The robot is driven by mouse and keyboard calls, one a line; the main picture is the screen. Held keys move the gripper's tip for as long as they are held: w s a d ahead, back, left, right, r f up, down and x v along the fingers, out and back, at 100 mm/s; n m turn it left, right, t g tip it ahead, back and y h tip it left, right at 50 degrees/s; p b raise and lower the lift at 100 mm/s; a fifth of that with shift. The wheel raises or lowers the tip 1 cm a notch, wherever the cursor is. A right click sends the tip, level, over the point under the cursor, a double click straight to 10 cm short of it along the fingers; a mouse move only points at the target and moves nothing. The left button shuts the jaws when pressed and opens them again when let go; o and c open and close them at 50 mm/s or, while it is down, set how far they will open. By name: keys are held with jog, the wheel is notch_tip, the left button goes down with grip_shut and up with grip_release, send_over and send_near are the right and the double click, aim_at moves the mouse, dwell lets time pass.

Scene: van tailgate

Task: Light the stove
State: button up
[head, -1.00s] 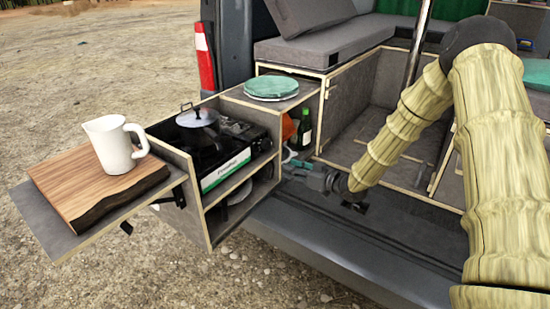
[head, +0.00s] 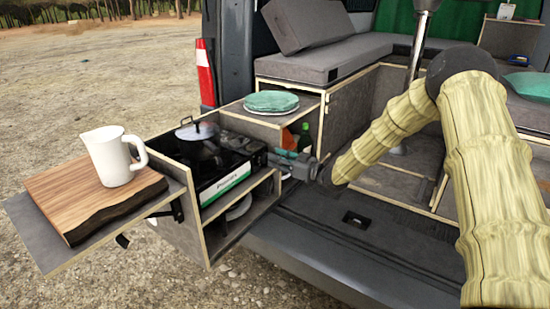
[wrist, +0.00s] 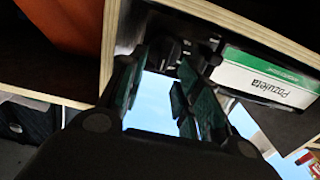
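The black camping stove (head: 212,165) sits in the upper bay of the pull-out cabinet, with a green and white label (head: 224,184) on its front. A lidded metal pot (head: 196,133) stands on it. My gripper (head: 274,160) is at the right end of the stove's front, partly hidden by the cabinet. In the wrist view my gripper (wrist: 162,78) is open, with bright background between its dark fingers. The stove's label (wrist: 268,78) shows right of the fingers. A dark knob-like part (wrist: 172,50) lies just beyond the fingertips; contact cannot be told. No flame is visible.
The wooden cabinet edge (wrist: 230,30) runs close above the fingers in the wrist view. Green plates (head: 271,102) lie on the cabinet top. A green bottle (head: 305,137) and an orange item (head: 289,138) stand behind my gripper. A white jug (head: 112,156) stands on a wooden board (head: 90,200).

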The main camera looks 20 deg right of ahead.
jog(key=shift+x, duration=0.8)
grip_shut()
